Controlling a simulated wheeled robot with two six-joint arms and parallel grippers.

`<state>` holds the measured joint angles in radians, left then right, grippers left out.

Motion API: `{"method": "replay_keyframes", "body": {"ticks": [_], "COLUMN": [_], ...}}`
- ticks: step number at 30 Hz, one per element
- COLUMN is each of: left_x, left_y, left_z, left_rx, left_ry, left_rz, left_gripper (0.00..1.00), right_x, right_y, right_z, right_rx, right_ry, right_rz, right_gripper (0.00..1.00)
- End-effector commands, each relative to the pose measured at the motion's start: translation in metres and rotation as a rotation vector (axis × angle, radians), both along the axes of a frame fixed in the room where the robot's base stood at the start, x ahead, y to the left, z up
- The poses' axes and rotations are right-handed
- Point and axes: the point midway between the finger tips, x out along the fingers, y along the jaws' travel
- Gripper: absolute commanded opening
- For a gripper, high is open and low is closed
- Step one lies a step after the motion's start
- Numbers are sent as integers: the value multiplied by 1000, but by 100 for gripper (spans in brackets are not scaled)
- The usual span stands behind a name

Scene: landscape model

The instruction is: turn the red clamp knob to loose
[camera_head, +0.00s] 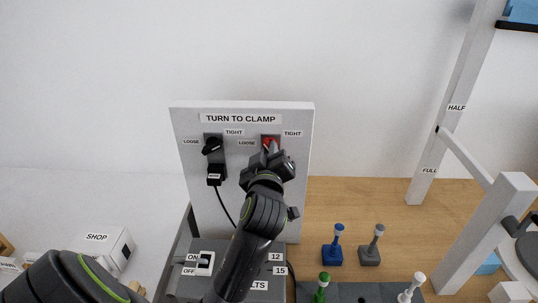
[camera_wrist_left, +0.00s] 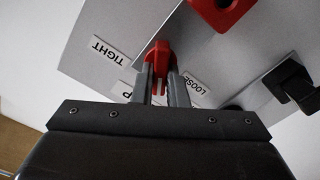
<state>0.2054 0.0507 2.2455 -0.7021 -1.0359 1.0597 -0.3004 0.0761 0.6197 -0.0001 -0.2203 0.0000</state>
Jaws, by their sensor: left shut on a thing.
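The upright grey panel (camera_head: 240,106) reads "TURN TO CLAMP". The red clamp knob (camera_head: 267,140) is on its right side, between a LOOSE label on the left and a TIGHT label on the right. My left gripper (camera_head: 271,150) is at the panel and partly covers the knob. In the left wrist view my gripper (camera_wrist_left: 163,82) is shut on the red knob (camera_wrist_left: 158,54), with a finger on each side. There the TIGHT label is left and the LOOSE label right. I cannot tell exactly which way the knob points. My right gripper is not in view.
A black knob (camera_head: 212,146) with its own labels sits left on the panel, and a cable hangs below. A grey box with an ON/OFF switch (camera_head: 205,260) is in front. Blue (camera_head: 333,255) and grey (camera_head: 370,255) handled blocks stand right on the wooden table. A white frame (camera_head: 462,90) rises further right.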

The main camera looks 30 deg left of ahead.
Motion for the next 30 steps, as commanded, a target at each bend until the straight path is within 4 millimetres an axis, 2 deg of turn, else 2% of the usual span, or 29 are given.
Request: {"method": "replay_keyframes", "body": {"ticks": [12, 30], "left_x": [-1, -1], "left_y": [1, 2], "left_z": [-4, -5], "left_rx": [-336, -749], "left_ry": [-206, -459], "left_rz": [0, 0], "left_gripper": [0, 0], "right_x": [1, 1], "right_y": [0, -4], "right_z": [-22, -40], "right_rx": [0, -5], "right_ry": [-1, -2], "right_rz": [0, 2], "right_gripper": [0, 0]}}
